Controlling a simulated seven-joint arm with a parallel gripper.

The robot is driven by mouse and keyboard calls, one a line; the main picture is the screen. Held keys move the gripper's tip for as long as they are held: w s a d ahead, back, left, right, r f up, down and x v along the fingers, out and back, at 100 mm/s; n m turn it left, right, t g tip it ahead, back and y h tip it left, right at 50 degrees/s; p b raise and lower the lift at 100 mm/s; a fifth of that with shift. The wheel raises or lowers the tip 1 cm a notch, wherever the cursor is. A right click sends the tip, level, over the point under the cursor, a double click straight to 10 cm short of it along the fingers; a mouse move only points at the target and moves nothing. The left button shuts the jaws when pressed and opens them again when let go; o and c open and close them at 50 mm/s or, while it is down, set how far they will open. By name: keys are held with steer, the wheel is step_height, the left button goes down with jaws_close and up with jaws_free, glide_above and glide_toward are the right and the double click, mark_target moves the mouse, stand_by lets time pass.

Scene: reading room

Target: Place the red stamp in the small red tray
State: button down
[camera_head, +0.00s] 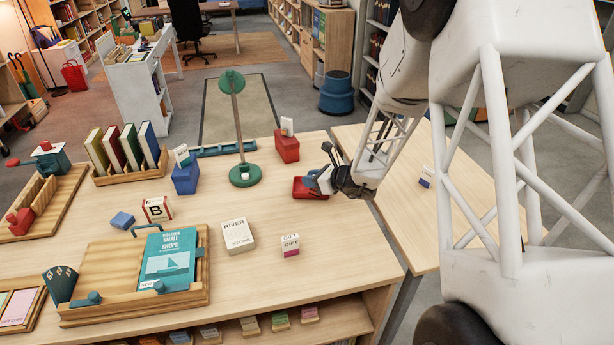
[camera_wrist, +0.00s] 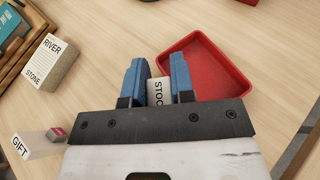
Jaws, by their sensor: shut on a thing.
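My gripper (camera_head: 328,180) is at the right part of the table, close to the small red tray (camera_head: 303,193). In the wrist view its blue fingers (camera_wrist: 156,75) are shut on a block with a white face (camera_wrist: 158,92) lettered "STOC". The rest of that block is hidden by the fingers and wrist, so I cannot tell its body colour. The small red tray (camera_wrist: 222,50) shows empty where visible in the wrist view, with the right finger overlapping its left side. I cannot tell the height of the held block over the table.
A white and pink GIFT block (camera_head: 290,246) and a RIVER STONE box (camera_head: 237,236) stand nearer on the table. A red holder with a card (camera_head: 287,150) and a green lamp (camera_head: 244,175) stand behind. The table front right of the RIVER STONE box is mostly clear.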

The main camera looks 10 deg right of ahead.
steer(key=shift+w+f, duration=0.15)
steer(key=shift+w, duration=1.6)
steer(key=shift+w+f, duration=0.15)
steer(key=shift+w, duration=1.55)
steer(key=shift+f, duration=1.75)
steer(key=shift+f, duration=0.15)
steer(key=c, duration=1)
jaws_free()
steer(key=shift+o, duration=0.2)
steer(key=shift+s+d+r, duration=0.35)
steer(key=shift+d+r, duration=0.05)
steer(key=shift+d, duration=0.05)
steer(key=v, duration=1.1)
